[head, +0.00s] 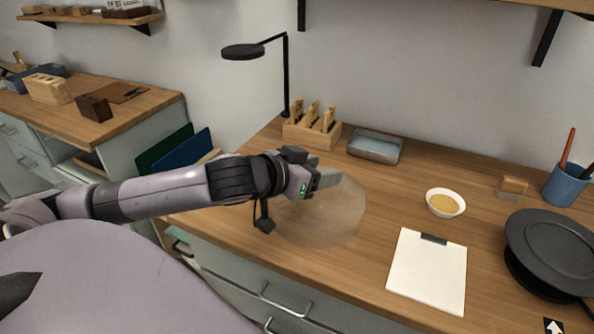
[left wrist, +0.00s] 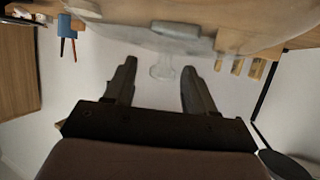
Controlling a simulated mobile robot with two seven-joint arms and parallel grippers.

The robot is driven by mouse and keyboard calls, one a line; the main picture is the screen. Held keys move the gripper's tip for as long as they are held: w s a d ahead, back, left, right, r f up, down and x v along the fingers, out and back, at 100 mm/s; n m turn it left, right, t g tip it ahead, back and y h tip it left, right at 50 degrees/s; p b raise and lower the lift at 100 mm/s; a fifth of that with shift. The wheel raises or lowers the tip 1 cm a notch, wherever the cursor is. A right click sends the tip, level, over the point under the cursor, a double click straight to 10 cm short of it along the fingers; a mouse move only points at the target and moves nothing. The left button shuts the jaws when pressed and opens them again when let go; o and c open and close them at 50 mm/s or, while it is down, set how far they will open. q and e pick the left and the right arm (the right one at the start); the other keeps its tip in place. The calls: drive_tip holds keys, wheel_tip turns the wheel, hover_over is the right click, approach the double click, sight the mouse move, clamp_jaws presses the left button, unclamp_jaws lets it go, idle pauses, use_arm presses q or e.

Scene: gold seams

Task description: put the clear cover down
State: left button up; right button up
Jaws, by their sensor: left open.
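The clear cover (head: 335,218) is a see-through dome standing on the wooden bench, left of the white clipboard. In the left wrist view its pale glassy body (left wrist: 140,28) spans the top of the picture, with its knob (left wrist: 163,68) pointing down between the finger lines. My left gripper (head: 328,180) is at the top of the dome, coming in from the left. Its two dark fingers (left wrist: 160,82) are apart, with the knob between or just beyond the tips; contact cannot be told. The gripper and arm hide part of the dome's upper left. My right gripper is not in view.
Behind the cover are a wooden tool block (head: 311,133), a metal tray (head: 375,147) and a black lamp (head: 286,80). To the right are the clipboard (head: 428,275), a small bowl (head: 445,203), a blue cup (head: 566,186) and a black round device (head: 553,245).

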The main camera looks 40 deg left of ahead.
use_arm(q)
drive_tip(key=shift+v, duration=2.4)
drive_tip(key=shift+s+r, duration=0.15)
drive_tip(key=shift+s, duration=0.35)
drive_tip(key=shift+p+v, duration=1.15)
drive_tip(key=shift+v, duration=0.3)
drive_tip(key=shift+p+v, duration=1.5)
drive_tip(key=shift+p, duration=1)
drive_tip(key=shift+a, duration=0.1)
